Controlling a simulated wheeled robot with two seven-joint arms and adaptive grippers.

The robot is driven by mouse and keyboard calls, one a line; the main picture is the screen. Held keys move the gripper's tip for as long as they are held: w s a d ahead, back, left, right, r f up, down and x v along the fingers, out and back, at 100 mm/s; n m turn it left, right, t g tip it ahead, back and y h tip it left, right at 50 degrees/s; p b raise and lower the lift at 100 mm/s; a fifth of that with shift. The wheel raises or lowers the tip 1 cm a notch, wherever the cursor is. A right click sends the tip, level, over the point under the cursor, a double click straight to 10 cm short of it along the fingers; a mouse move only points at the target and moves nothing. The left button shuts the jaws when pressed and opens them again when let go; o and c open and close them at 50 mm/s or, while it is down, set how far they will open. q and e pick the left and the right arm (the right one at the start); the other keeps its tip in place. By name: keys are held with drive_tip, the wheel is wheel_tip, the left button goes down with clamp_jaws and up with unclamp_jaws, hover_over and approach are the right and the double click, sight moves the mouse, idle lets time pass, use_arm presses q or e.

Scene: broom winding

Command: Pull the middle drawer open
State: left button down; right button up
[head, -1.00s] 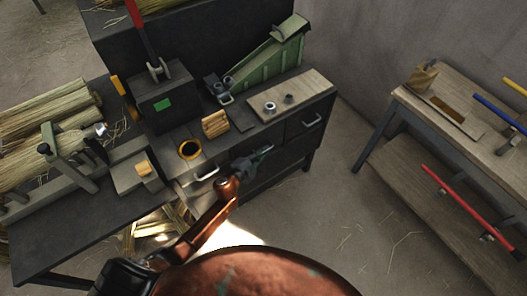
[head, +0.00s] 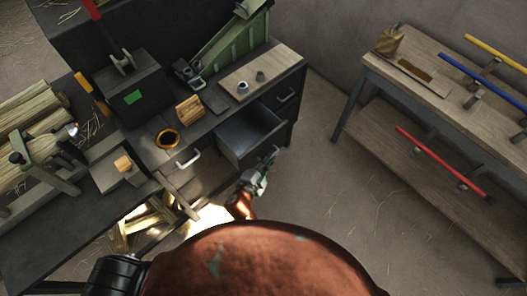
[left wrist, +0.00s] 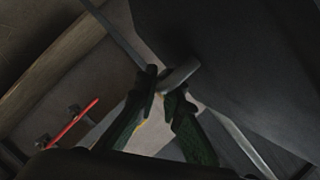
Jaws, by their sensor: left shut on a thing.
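The middle drawer (head: 246,132) of the dark workbench stands pulled out, and its empty-looking grey inside shows from above. My left gripper (head: 267,163) is at the drawer's front, shut on its handle. In the left wrist view, the green fingers of my left gripper (left wrist: 166,94) close around the light metal handle (left wrist: 180,74), beside the dark drawer front (left wrist: 225,60). Part of the handle is hidden by the fingers. My right gripper is not in view.
A left drawer handle (head: 188,159) and a right drawer handle (head: 287,96) sit on either side. The bench top holds a tape roll (head: 167,139), wooden pieces (head: 189,110) and a green sloped device (head: 232,50). A wooden rack table (head: 420,75) stands right; the floor between is clear.

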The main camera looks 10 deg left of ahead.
use_arm(q)
drive_tip(key=shift+s+d, duration=0.1)
drive_tip(key=shift+d, duration=0.05)
drive_tip(key=c, duration=2.3)
unclamp_jaws()
drive_tip(key=v, duration=1.2)
